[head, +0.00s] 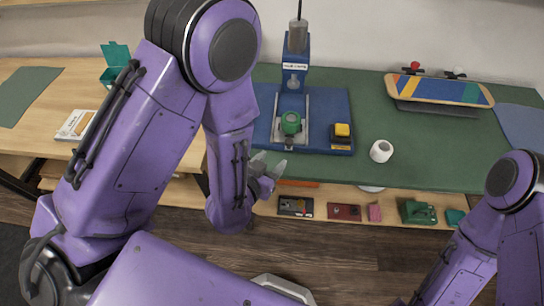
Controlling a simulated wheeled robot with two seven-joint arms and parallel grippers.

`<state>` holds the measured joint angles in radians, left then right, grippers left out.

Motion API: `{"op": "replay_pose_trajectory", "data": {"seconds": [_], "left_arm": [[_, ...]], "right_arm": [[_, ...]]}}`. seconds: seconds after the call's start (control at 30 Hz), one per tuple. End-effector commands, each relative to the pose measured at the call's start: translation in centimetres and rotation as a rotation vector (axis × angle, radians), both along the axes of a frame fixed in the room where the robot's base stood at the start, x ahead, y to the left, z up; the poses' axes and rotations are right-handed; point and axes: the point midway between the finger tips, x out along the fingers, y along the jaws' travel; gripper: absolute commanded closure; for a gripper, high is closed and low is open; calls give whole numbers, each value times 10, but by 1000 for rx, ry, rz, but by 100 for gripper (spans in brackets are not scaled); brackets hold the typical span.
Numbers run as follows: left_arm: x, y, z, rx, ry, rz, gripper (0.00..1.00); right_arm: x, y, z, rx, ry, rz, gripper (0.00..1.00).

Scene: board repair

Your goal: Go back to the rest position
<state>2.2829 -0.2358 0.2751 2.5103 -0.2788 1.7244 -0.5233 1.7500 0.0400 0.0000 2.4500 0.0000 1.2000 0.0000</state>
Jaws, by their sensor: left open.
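My left gripper (269,163) is open, with nothing seen between its fingers. It is near the front edge of the green work surface (425,160), in front of the press. My left arm fills the left and centre of the head view and hides part of the benches. My right arm (490,230) comes in at the lower right, bent downward. Its gripper is outside the picture.
A press (296,62) stands on a blue base plate (335,100) with a green round part (291,123) and a yellow button (342,130). A white roll (381,150) and a striped skateboard deck (440,90) are to the right. A shelf (335,195) below holds tools.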

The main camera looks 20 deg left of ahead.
Motion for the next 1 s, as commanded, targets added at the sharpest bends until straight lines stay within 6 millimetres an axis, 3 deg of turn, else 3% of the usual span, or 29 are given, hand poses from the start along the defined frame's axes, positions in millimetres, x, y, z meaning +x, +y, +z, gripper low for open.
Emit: {"op": "replay_pose_trajectory", "data": {"seconds": [0.3,0.37,0.4,0.47,0.6,0.7,0.83,1.0], "left_arm": [[-1,-1,-2,-26,14,7,47],[-3,2,-12,-73,75,35,47],[-5,17,-27,-111,148,108,47],[-25,45,-63,-157,291,240,47],[-98,104,-136,-187,573,523,47],[-149,134,-166,-156,700,650,47],[-192,151,-183,-123,784,713,47],[-200,151,-186,-117,804,716,47]], "right_arm": [[0,0,0,0,0,0,100],[0,0,0,0,0,0,100],[0,0,0,0,0,0,100],[0,0,-1,0,0,0,100],[0,0,0,0,0,0,100],[0,0,0,0,0,0,100],[0,0,0,0,0,0,100],[0,0,0,0,0,0,100]]}}
